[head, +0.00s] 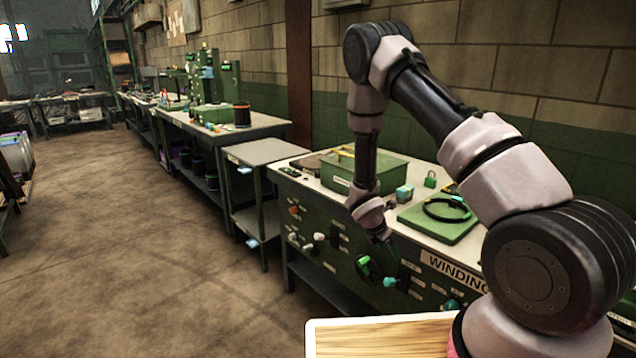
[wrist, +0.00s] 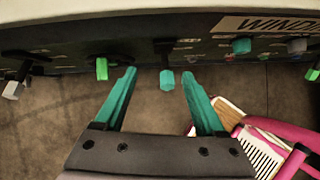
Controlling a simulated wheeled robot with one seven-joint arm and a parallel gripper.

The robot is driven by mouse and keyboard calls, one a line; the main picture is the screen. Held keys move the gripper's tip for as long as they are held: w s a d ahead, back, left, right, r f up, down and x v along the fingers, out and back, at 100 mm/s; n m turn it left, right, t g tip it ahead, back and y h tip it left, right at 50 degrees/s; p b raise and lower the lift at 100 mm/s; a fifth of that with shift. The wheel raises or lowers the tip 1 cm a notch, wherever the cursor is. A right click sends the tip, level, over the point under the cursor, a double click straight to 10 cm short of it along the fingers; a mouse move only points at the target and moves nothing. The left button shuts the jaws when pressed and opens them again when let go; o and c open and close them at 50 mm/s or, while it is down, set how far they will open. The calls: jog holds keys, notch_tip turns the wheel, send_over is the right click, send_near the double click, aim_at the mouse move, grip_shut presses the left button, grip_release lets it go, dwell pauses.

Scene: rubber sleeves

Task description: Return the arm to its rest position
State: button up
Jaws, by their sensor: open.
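My gripper (wrist: 158,74) is open, its two teal fingers spread and pointing at the front panel of the green winding bench (head: 325,262). A teal sleeve (wrist: 167,80) on a dark lever shows between the fingertips in the wrist view, with a visible gap on each side. A green sleeve (wrist: 102,68) sits to the left of the fingers and another teal sleeve (wrist: 241,45) to the right. In the head view my arm arches over from the right and hangs down in front of the bench, with my gripper (head: 380,256) low at the panel, small and dark.
The bench top carries a green box (head: 365,172), a small padlock (head: 430,179) and a green board (head: 440,222) with a black cable loop. White-tipped and orange-tipped controls (head: 294,210) stick out of the panel. The floor (head: 130,255) to the left is open.

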jog(key=s+d+r+m, duration=0.3)
jog(key=r+m, duration=0.5)
jog(key=r, duration=0.8)
jog(key=s+d+r+m, duration=0.2)
jog(key=r+m, duration=0.5)
jog(key=r, duration=0.8)
jog(key=s+a+r+m+t+y, duration=0.2)
jog(key=s+r+m, duration=0.4)
jog(key=s+r, duration=0.3)
jog(key=s+a+r+m+t+y, duration=0.1)
jog(key=s+a+r+m+y, duration=0.3)
jog(key=s, duration=0.9)
notch_tip(320, 180, up, 6)
jog(key=m+y, duration=0.1)
jog(key=m, duration=0.2)
jog(key=shift+f+t, duration=0.25)
jog(key=shift+t, duration=0.15)
